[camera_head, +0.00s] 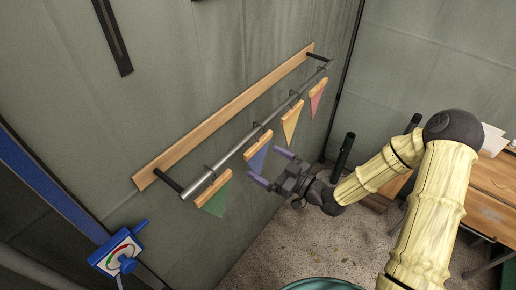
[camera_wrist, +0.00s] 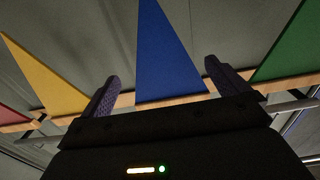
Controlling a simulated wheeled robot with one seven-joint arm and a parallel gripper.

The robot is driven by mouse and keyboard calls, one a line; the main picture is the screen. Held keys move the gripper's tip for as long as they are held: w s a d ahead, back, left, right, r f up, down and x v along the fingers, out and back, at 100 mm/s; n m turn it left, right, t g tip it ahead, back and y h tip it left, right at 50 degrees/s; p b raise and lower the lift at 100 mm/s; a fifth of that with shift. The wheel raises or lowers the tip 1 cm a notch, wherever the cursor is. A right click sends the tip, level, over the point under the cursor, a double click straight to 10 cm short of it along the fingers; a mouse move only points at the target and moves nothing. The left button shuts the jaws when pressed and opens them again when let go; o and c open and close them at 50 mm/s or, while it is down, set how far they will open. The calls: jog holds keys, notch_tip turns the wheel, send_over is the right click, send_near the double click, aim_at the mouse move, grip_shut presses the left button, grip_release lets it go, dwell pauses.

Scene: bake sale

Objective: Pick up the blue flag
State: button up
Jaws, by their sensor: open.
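The blue flag (camera_head: 258,153) is a triangle with a wooden strip along its top edge, hung by a hook from a metal rail (camera_head: 236,148) on the wall. My gripper (camera_head: 268,167) is open close beside it, its two purple fingers pointing toward the flag. In the wrist view the blue flag (camera_wrist: 165,60) stands between the two fingertips (camera_wrist: 160,75), one finger on each side. I cannot tell whether either finger touches it.
A green flag (camera_head: 213,199) hangs nearer on the same rail; yellow (camera_head: 291,122) and red (camera_head: 317,97) flags hang farther along. A wooden board (camera_head: 225,122) backs the rail. A blue dial device (camera_head: 118,252) is at lower left. A wooden table (camera_head: 490,190) is at right.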

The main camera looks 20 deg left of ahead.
aim_at(259, 161)
jog(key=shift+a, duration=0.1)
jog(key=p+x, duration=0.1)
jog(key=x, duration=0.1)
jog(key=p+x, duration=0.1)
jog(key=x, duration=0.2)
jog(key=shift+s+a, duration=0.2)
dwell(0.5)
jog(key=c, duration=1)
